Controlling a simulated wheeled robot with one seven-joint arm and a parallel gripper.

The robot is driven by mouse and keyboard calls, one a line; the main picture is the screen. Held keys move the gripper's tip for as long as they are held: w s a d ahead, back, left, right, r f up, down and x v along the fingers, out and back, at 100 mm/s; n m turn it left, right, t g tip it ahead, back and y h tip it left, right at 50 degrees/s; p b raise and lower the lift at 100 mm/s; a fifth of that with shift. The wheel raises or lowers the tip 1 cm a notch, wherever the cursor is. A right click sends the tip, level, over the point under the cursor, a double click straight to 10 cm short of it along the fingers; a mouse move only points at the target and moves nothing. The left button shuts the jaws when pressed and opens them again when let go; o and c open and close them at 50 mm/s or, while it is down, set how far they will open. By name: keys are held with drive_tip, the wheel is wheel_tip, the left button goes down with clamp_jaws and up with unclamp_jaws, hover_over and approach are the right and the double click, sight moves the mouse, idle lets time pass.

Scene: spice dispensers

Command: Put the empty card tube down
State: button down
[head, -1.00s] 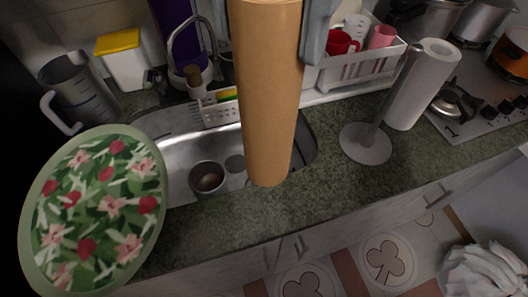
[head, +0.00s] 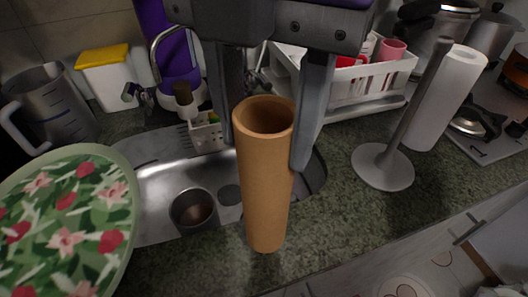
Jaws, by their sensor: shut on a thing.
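The card tube (head: 265,190) is brown, with an open, hollow top facing me in the head view. It stands nearly upright in front of the sink's near edge. My gripper (head: 263,152) comes down from above, one finger on each side of the tube's upper part, and is shut on it. The tube's lower end shows against the green speckled counter (head: 330,225). I cannot tell whether it touches the counter.
The steel sink (head: 160,190) holds a dark cup (head: 194,210). A floral plate (head: 65,225) is at left. A grey stand (head: 383,168) and paper roll (head: 447,97) are at right. A white rack (head: 372,80) is behind. Counter between tube and stand is clear.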

drive_tip(key=shift+f+b, duration=1.4)
drive_tip(key=shift+f, duration=1.15)
drive_tip(key=shift+f+b, duration=0.15)
drive_tip(key=shift+b, duration=0.15)
drive_tip(key=c, duration=0.7)
unclamp_jaws()
wheel_tip(320, 180, up, 13)
drive_tip(key=p, duration=0.2)
drive_tip(key=shift+f, duration=0.2)
